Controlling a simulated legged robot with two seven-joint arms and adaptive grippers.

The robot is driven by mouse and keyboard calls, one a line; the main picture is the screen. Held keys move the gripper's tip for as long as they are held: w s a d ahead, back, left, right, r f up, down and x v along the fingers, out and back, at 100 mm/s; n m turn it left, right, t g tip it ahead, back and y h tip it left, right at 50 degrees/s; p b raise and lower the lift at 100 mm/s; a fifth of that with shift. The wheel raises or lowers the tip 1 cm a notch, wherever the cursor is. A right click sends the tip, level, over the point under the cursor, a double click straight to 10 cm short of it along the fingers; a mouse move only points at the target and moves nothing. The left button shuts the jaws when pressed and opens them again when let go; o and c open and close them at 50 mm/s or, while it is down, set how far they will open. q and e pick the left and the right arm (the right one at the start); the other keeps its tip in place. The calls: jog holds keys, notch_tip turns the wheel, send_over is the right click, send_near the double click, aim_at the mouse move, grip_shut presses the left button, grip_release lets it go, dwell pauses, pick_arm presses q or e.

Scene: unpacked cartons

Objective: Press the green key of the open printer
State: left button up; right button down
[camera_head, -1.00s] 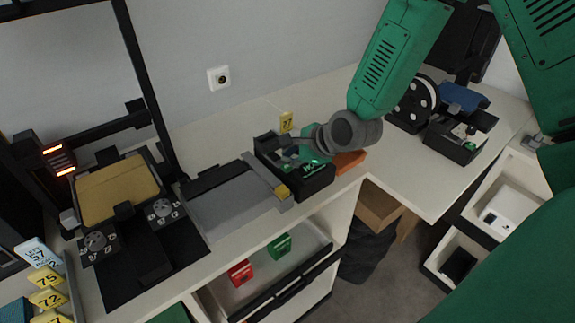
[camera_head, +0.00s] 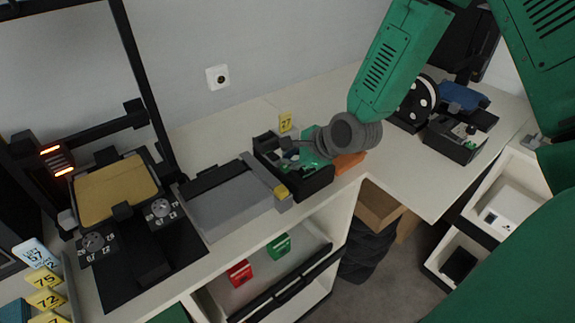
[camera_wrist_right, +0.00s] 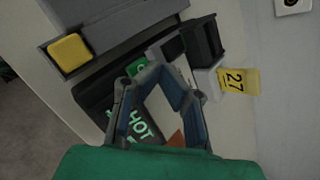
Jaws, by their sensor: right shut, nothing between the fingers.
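The open printer (camera_head: 318,186) is a black box on the worktop, with its top open and parts showing inside. In the wrist view its dark body (camera_wrist_right: 95,95) carries green "HOT" lettering (camera_wrist_right: 140,128). A green piece (camera_wrist_right: 141,68), possibly the green key, shows beside my fingertips and is partly hidden by them. My right gripper (camera_head: 308,146) is over the printer's right part. In the wrist view its fingers (camera_wrist_right: 162,72) are drawn together and empty. I cannot tell whether they touch the green piece. My left gripper is not in view.
A grey slab (camera_head: 228,205) with a yellow block (camera_head: 281,191) adjoins the printer's left. An orange piece (camera_head: 349,163) lies on its right. A yellow "27" tag (camera_head: 286,122) stands behind. A machine with a reel (camera_head: 421,101) stands further right. Open shelving lies below.

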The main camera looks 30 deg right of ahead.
jog(key=shift+a, duration=0.55)
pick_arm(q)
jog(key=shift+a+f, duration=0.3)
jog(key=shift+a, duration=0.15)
pick_arm(e)
jog(key=shift+f, duration=0.2)
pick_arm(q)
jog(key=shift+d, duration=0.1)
pick_arm(e)
jog(key=shift+d, duration=0.15)
jog(key=shift+d+f+b, duration=0.25)
jog(key=shift+b, duration=0.05)
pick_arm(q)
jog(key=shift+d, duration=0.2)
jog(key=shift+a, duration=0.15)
pick_arm(e)
jog(key=shift+a, duration=0.2)
pick_arm(q)
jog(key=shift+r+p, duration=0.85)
jog(key=shift+p, duration=0.05)
pick_arm(e)
jog(key=shift+r, duration=1)
